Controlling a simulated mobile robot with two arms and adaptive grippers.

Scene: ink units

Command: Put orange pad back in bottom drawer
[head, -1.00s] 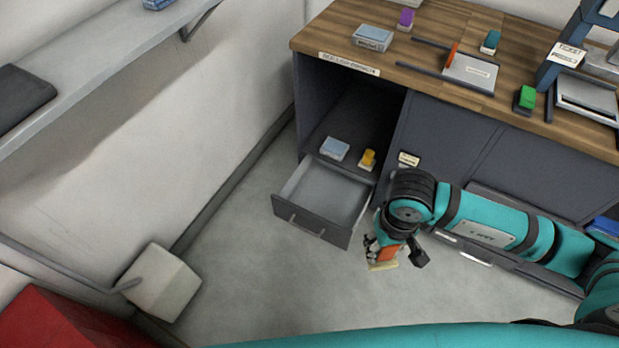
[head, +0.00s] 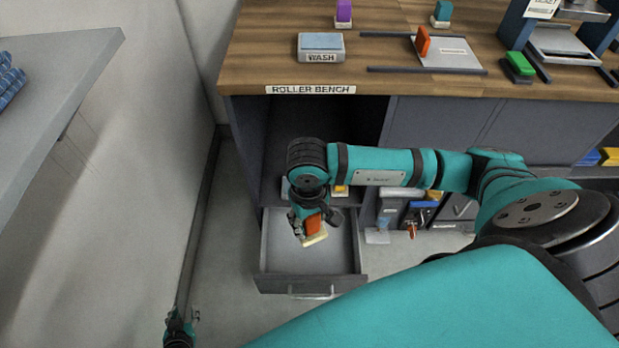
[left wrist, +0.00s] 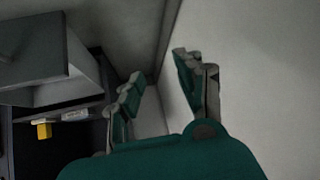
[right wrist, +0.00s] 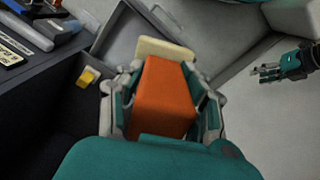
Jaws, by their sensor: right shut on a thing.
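The orange pad (head: 313,226), an orange block on a cream base, is in my right gripper (head: 314,220). In the right wrist view the fingers (right wrist: 165,100) close on both sides of the pad (right wrist: 165,88), cream base (right wrist: 165,50) at the far end. In the head view it hangs over the pulled-out bottom drawer (head: 342,262), whose visible floor is bare. The pad's height above the floor is hard to tell. The drawer also shows in the left wrist view (left wrist: 65,85). My left gripper (head: 182,322) is low at the left, away from the drawer, open and empty (left wrist: 165,90).
A yellow object (right wrist: 88,77) sits on the ledge behind the drawer. A wall shelf (head: 60,90) juts out at the left.

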